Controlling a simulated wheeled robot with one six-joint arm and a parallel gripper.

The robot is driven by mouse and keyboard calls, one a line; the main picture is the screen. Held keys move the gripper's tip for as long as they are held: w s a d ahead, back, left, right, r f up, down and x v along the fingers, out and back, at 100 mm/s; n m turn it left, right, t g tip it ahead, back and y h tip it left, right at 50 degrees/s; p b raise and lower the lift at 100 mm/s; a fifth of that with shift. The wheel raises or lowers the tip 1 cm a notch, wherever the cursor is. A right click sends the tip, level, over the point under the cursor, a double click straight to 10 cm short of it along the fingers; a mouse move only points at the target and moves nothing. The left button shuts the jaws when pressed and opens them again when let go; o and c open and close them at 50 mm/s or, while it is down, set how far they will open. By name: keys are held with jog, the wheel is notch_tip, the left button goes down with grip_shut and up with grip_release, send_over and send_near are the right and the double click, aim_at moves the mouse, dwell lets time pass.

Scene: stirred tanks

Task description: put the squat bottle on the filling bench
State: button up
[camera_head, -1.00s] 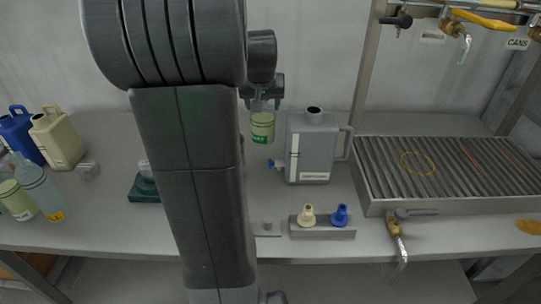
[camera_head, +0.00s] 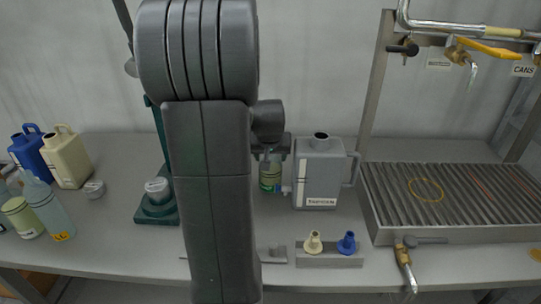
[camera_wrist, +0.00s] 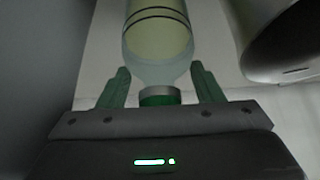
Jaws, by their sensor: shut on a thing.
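My gripper (camera_head: 270,152) is shut on a small clear bottle (camera_head: 270,175) with a pale green label and dark stripes. The bottle hangs upright below the jaws, just left of a grey jerrycan (camera_head: 318,180). In the wrist view the bottle (camera_wrist: 157,35) lies between the two green fingers, its green neck (camera_wrist: 158,96) near the palm. The grey bench top (camera_head: 110,240) runs below and around it. I cannot tell whether the bottle's base touches the bench.
A slatted drain tray (camera_head: 445,240) with taps above fills the right. A block with cream and blue nozzles (camera_head: 328,258) is in front. A green stand (camera_head: 157,210), blue and cream jugs (camera_head: 66,160) and other bottles (camera_head: 48,205) are at left. My arm hides the middle.

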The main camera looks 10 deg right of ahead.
jog(key=o, duration=1.5)
jog(key=shift+s+r, duration=0.15)
jog(key=shift+r, duration=0.25)
jog(key=v, duration=1.1)
jog(key=shift+a, duration=0.1)
jog(key=x, duration=1.2)
jog(key=shift+s+f, duration=0.1)
jog(key=shift+f, duration=0.05)
jog(key=shift+r, duration=1.25)
